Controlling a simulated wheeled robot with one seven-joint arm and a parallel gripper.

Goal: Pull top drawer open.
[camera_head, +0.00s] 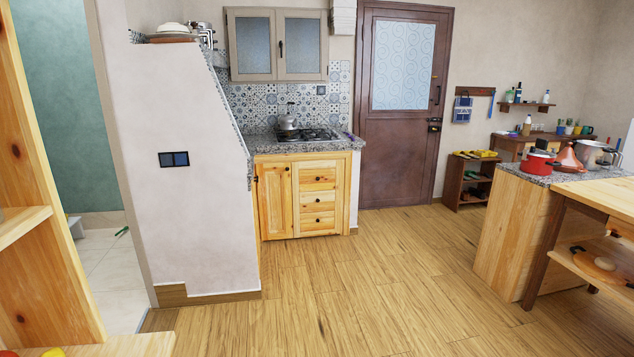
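A wooden cabinet stands under the granite counter at the back, across the room. Its right side holds a stack of drawers with dark round knobs. The top drawer (317,177) looks closed, with its front flush with the frame. A cabinet door (274,201) with a knob is to the left of the drawers. My gripper is not in view, so its state and its distance from the drawer are hidden.
Wooden floor (330,290) is open between me and the cabinet. A white partition wall (195,130) stands to the left. A wooden island (515,235) with a red pot (537,164) is on the right. A shelf unit (45,180) is close at left. A kettle (288,121) sits on the counter.

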